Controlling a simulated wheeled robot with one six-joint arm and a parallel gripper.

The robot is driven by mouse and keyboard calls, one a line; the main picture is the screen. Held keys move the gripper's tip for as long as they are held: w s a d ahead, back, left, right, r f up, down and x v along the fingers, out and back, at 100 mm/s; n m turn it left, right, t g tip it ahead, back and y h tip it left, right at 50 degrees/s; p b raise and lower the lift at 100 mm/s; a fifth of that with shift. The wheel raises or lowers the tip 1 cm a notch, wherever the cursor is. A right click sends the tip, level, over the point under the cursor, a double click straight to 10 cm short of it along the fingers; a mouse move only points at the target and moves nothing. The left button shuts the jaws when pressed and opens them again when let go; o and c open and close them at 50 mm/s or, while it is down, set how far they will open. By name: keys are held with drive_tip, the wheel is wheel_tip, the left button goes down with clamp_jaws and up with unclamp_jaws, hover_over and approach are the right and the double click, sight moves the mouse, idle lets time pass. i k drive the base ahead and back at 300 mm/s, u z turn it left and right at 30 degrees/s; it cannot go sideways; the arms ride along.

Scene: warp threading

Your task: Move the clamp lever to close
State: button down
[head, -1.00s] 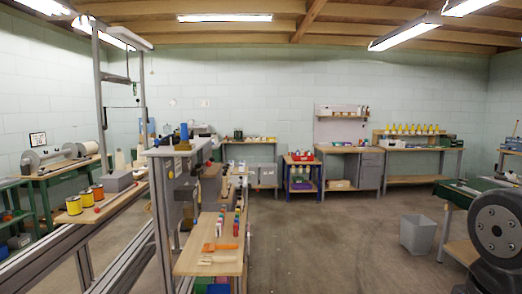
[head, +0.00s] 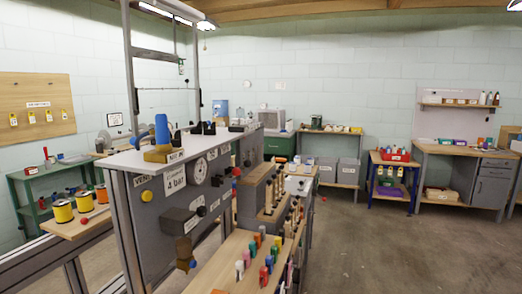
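A grey cabinet (head: 150,215) with a white top stands close in front, left of the middle. A blue upright lever-like handle (head: 162,130) rises from a yellowish block (head: 163,154) on its top. The front panel bears a round gauge (head: 199,170), a "4 bar" label (head: 175,182), a "VENT" label (head: 143,178) and a yellow knob (head: 147,196). A dark and brown fitting (head: 185,252) sticks out low on the panel. I cannot tell for sure which part is the clamp lever or how it is set. My gripper is not in view.
Yellow and orange spools (head: 63,211) stand on a board at left. Metal posts rise behind the cabinet. Open floor (head: 360,255) lies to the right, before the benches.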

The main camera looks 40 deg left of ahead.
sight(247, 163)
drive_tip(key=u, duration=0.55)
drive_tip(key=i, duration=1.15)
drive_tip(key=u, duration=1)
drive_tip(key=i, duration=0.3)
drive_tip(key=u, duration=0.2)
